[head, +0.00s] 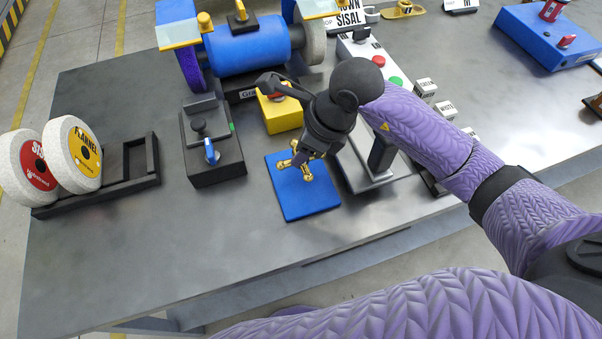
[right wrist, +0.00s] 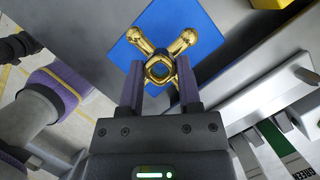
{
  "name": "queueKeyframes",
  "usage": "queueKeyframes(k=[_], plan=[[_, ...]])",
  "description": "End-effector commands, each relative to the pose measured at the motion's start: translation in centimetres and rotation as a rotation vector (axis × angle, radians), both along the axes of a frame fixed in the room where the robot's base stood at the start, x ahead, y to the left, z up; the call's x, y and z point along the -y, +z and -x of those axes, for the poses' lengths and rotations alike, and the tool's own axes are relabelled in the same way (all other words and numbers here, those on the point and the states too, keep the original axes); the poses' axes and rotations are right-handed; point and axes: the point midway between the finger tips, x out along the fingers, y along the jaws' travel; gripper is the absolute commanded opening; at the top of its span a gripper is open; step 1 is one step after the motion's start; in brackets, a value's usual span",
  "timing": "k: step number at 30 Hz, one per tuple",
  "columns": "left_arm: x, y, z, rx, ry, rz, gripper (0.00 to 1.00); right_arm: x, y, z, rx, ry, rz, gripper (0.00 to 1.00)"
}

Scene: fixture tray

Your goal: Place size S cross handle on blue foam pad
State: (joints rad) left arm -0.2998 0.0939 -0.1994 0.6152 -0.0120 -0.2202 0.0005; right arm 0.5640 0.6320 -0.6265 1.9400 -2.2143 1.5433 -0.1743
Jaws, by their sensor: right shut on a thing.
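A gold cross handle (head: 298,163) with rounded arm ends is over the upper part of the blue foam pad (head: 313,201). My right gripper (head: 305,157) comes down from the upper right and is shut on the handle. In the right wrist view, the handle (right wrist: 160,68) sits between the two fingers (right wrist: 160,82), its square hub opening facing the camera. The blue pad (right wrist: 207,20) is behind it. I cannot tell whether the handle touches the pad. No size mark is readable on it. My left gripper is not clearly seen.
A yellow box (head: 280,117) with a red button stands just behind the pad. A black box with a blue lever (head: 213,160) is to its left, and a grey control panel (head: 365,160) to its right. Wheels on a rack (head: 100,188) stand far left. The table front (head: 230,245) is clear.

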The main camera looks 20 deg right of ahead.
Motion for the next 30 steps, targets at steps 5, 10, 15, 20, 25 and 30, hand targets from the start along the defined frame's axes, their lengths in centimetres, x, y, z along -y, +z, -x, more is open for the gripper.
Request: queueKeyframes(k=[5,10,15,20,25,30], plan=[[0.3,-0.8,0.1,0.000,-0.003,0.006,0.00,0.0,-2.8,0.0,-0.002,-0.001,-0.001,0.00],[0.3,-1.4,0.1,-0.001,-0.002,0.007,0.00,0.0,-5.4,0.0,0.001,-0.002,-0.001,0.00],[0.0,-1.2,0.1,0.001,-0.004,0.001,0.00,0.0,-5.2,0.0,0.002,-0.002,-0.001,0.00],[-0.2,-1.5,0.1,-0.001,-0.004,-0.001,0.00,0.0,-5.5,0.0,0.002,-0.002,0.000,0.50],[-0.2,-1.4,0.1,-0.002,-0.004,-0.002,0.00,0.0,-5.5,0.0,0.002,-0.002,0.000,0.79],[-0.2,-1.4,0.2,-0.002,-0.003,-0.002,0.00,0.0,-5.5,0.0,0.001,-0.003,0.000,0.79]])
